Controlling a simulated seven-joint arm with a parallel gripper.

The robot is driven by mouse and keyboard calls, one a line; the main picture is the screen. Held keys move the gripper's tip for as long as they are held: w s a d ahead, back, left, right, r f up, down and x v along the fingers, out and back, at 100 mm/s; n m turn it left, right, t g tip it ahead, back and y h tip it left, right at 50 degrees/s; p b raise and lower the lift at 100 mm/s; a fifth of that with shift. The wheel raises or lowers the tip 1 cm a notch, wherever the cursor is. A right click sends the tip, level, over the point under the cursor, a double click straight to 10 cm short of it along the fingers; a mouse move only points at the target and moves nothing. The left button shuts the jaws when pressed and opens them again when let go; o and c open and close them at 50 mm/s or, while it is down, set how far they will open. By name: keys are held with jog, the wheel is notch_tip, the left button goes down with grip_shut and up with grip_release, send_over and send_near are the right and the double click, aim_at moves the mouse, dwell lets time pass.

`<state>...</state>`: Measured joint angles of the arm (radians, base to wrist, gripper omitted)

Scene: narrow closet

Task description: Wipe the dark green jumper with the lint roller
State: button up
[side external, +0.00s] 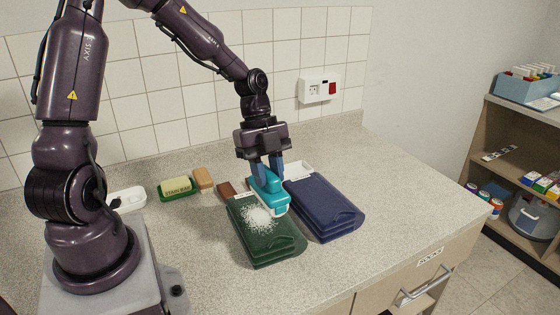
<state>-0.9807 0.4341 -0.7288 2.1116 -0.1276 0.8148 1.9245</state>
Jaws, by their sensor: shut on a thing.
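The dark green jumper (275,248) lies folded on the speckled counter, with a patch of white lint (258,217) on its upper face. My gripper (267,172) points down over its far end, its blue fingers shut on a teal tool, which I take for the lint roller (266,186). The tool is at the jumper's far right part, just beyond the lint. I cannot tell whether its underside touches the cloth.
A folded navy garment (325,208) lies close on the right, with a white item (298,169) behind it. The right counter is clear.

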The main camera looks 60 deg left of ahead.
aim_at(263, 197)
jog(key=shift+f, duration=3.5)
jog(key=shift+w+a+f, duration=0.1)
jog(key=shift+a+f, duration=0.15)
jog(key=shift+a, duration=0.65)
jog(key=shift+w+a+f, duration=0.1)
jog(key=shift+a+f, duration=0.15)
jog(key=shift+a, duration=0.6)
jog(key=shift+c, duration=0.3)
jog(key=shift+a, duration=3.95)
jog(key=shift+s+d, duration=0.2)
jog(key=shift+d, duration=5.65)
jog(key=shift+s+a, duration=0.15)
jog(key=shift+s, duration=0.3)
jog(key=shift+s+a, duration=0.15)
jog(key=shift+a, duration=0.05)
jog(key=shift+w+a, duration=0.15)
jog(key=shift+a, duration=2.6)
jog(key=shift+w+a, duration=0.1)
jog(key=shift+a, duration=2.65)
jog(key=shift+s+d, duration=0.15)
jog(key=shift+d, duration=2.75)
jog(key=shift+s+d, duration=0.1)
jog(key=shift+d, duration=2.8)
notch_tip(263, 197, up, 2)
jog(key=shift+a+r, duration=0.15)
jog(key=shift+r, duration=2.85)
